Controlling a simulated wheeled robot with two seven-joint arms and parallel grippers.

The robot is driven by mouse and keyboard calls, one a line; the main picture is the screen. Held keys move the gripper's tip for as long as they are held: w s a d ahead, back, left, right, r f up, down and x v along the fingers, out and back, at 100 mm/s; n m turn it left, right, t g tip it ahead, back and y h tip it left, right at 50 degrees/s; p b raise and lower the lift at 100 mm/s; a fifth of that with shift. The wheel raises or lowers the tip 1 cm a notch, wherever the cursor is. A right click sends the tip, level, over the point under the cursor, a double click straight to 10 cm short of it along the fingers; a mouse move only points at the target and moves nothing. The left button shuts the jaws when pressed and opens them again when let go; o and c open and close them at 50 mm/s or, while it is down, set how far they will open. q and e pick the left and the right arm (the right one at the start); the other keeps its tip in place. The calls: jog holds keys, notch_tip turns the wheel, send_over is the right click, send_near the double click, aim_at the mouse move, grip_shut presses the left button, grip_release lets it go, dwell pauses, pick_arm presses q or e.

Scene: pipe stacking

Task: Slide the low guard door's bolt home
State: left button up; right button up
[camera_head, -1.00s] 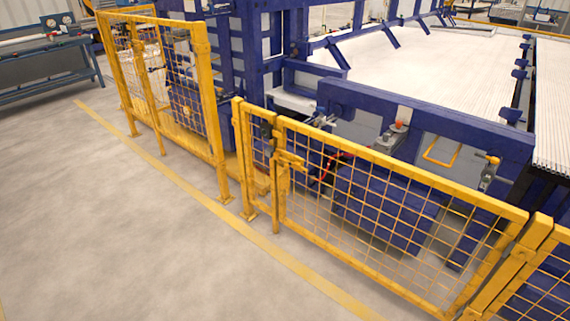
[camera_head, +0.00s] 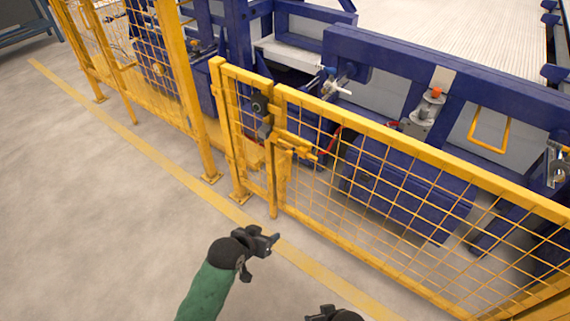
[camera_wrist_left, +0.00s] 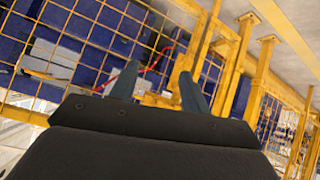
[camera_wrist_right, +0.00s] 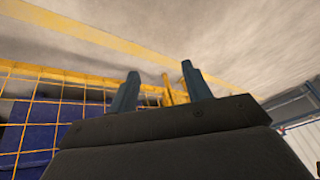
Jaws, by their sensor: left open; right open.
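The low guard door (camera_head: 400,200) is a yellow mesh panel at the right of the head view. Its yellow bolt (camera_head: 296,143) lies near the door's top left corner, beside a post with a dark latch block (camera_head: 262,104). Whether the bolt's tip is inside its keeper is too small to tell. My left gripper (camera_head: 270,243) is open and empty, low in front of the door and apart from it. In the left wrist view yellow metal shows beyond its fingers (camera_wrist_left: 158,88). My right gripper (camera_head: 320,314) is at the bottom edge, mostly cut off; its fingers are open and empty in the right wrist view (camera_wrist_right: 162,88).
A taller yellow mesh fence (camera_head: 130,65) stands at the left. Blue machinery (camera_head: 400,185) is close behind the door. A yellow floor line (camera_head: 150,145) runs along the fence. The grey floor (camera_head: 80,220) at the left is clear.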

pick_arm(q)
jog(key=w+d+t+h+b, duration=0.2)
jog(key=w+t+b, duration=0.15)
jog(key=w, duration=0.85)
jog(key=m+t+h+b, duration=0.1)
jog(key=t+h+b, duration=0.2)
jog(key=b, duration=0.2)
send_near(287, 154)
jog(key=x, duration=0.2)
jog(key=shift+x, duration=3.25)
pick_arm(e)
jog(key=a+f+t, duration=0.1)
jog(key=a+f, duration=0.1)
jog(key=f, duration=0.9)
jog(key=s+a+f+t+y, duration=0.1)
jog(key=a+f, duration=0.1)
jog(key=f, duration=0.9)
jog(key=shift+t, duration=0.4)
pick_arm(q)
jog(key=shift+s+d, duration=0.1)
grip_shut()
